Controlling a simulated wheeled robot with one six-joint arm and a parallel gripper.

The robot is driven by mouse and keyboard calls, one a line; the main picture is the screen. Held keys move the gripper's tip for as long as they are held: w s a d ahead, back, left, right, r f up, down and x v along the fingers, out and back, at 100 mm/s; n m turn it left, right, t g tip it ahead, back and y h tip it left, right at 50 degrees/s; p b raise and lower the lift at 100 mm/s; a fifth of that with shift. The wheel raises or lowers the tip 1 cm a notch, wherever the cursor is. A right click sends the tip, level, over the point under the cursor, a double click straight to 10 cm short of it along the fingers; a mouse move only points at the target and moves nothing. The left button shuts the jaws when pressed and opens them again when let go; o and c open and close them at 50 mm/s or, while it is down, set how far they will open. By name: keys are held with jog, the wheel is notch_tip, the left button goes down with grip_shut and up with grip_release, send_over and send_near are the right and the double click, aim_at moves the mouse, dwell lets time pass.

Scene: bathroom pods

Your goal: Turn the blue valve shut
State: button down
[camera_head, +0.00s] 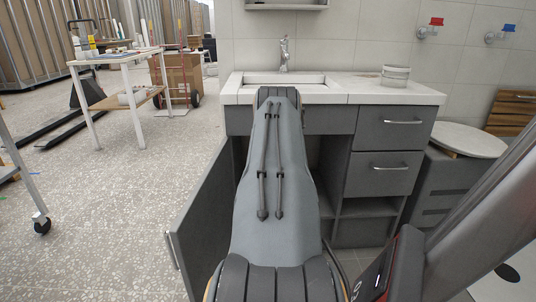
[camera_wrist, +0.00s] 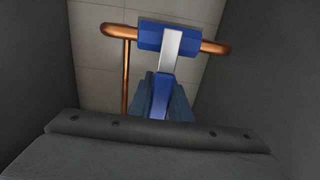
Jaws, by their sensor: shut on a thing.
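In the wrist view, the blue valve (camera_wrist: 153,39) sits on a copper pipe near the top of the picture. Its lever has a pale metal upper part (camera_wrist: 171,48) and a blue grip (camera_wrist: 160,96). The lever points down the picture, crosswise to the pipe. My gripper (camera_wrist: 162,90) is shut on the blue grip, with one finger on each side of it. The lower end of the lever is hidden between the fingers. In the head view, my arm reaches into the under-sink cabinet and hides the valve and gripper.
The copper pipe (camera_wrist: 215,47) runs to both sides, with a branch down at left. Dark cabinet walls (camera_wrist: 265,60) close in on both sides. In the head view, the cabinet door (camera_head: 205,215) stands open at left; drawers (camera_head: 382,172) are at right. Red and blue wall taps (camera_head: 498,36) are high right.

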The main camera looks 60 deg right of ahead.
jog(key=shift+s+d+r, duration=0.1)
jog(key=shift+d+r, duration=0.2)
jog(key=shift+r, duration=0.2)
jog(key=c, duration=1.6)
grip_release()
jog(key=shift+s, duration=0.1)
jog(key=shift+c, duration=0.2)
jog(key=shift+w+a+f, duration=0.2)
jog(key=shift+f, duration=0.05)
jog(key=p+v, duration=0.1)
jog(key=v, duration=0.6)
jog(key=shift+s+a+p, duration=0.25)
jog(key=shift+a+p, duration=0.1)
